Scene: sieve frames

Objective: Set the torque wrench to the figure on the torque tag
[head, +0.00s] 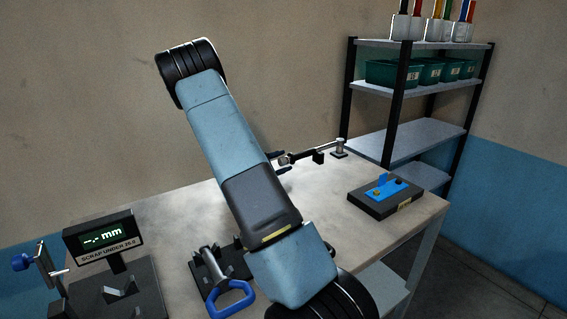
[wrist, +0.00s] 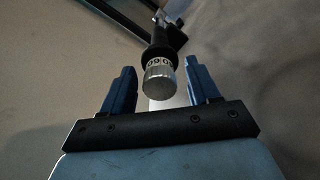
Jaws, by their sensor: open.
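The torque wrench (head: 318,156) lies across a stand at the back of the bench, its far end at a small grey post. In the wrist view its silver knurled end knob (wrist: 159,82) points at me, with a numbered ring (wrist: 158,62) behind it; the figures are too small to read. My gripper (wrist: 157,70) is open, one blue finger on each side of the knob, with gaps on both sides. In the head view my gripper (head: 279,161) is mostly hidden behind my arm. I cannot make out a torque tag.
A display (head: 102,238) reading "--.- mm" stands at the front left, labelled about scrap. A dark block with a blue piece (head: 385,198) sits at right. A shelf (head: 405,138) with green bins stands behind.

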